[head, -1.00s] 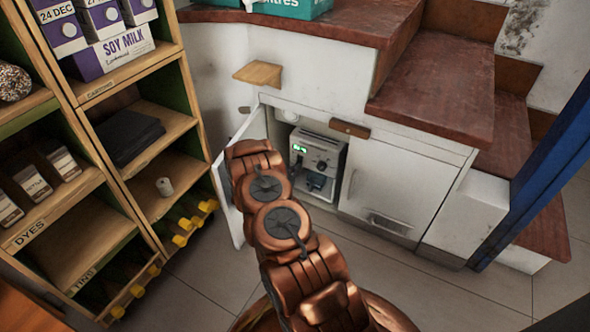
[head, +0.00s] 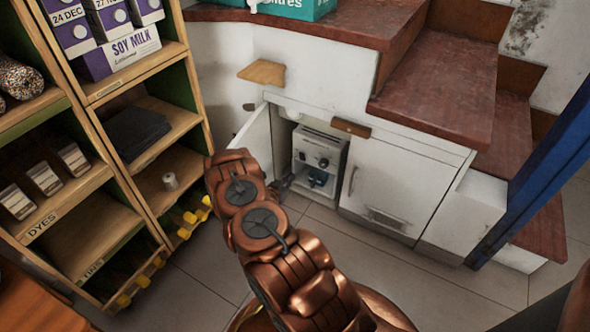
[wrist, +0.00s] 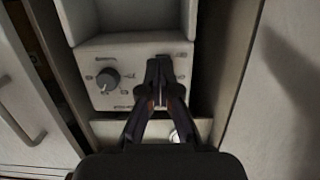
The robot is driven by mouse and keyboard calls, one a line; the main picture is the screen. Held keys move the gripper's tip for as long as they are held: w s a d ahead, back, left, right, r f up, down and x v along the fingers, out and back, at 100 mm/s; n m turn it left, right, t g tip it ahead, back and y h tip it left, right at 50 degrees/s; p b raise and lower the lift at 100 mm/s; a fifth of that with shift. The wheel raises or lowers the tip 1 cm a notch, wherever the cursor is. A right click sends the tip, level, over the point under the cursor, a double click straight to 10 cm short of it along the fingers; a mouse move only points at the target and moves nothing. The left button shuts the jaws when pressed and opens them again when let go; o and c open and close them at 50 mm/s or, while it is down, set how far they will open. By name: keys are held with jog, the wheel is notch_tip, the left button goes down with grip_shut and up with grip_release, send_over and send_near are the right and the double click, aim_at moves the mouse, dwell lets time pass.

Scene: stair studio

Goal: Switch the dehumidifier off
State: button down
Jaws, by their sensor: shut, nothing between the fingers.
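The dehumidifier (head: 333,150) is a pale grey box standing inside the open low cupboard. Its front has two dark knobs and a darker recess below with something blue in it. In the wrist view its panel appears upside down, with one dark dial (wrist: 108,79) with markings around it. My gripper (wrist: 158,66) is shut and empty. Its tips overlap the panel beside that dial and hide what is behind them; I cannot tell whether they touch. In the head view my gripper (head: 284,183) is a small dark shape at the cupboard opening, partly hidden by my arm. No lit display shows.
The cupboard's open door (head: 252,142) stands left of the dehumidifier, close to my arm. A closed white door (head: 385,185) with a handle is on the right. A wooden shelf unit (head: 187,130) stands at the left. Floor tiles in front are clear.

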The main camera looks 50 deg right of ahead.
jog(key=s+a+f+p, duration=0.1)
jog(key=a, duration=0.5)
jog(key=shift+s+a+p, duration=0.15)
jog(key=shift+s+p, duration=0.1)
jog(key=shift+p, duration=0.1)
dwell(0.3)
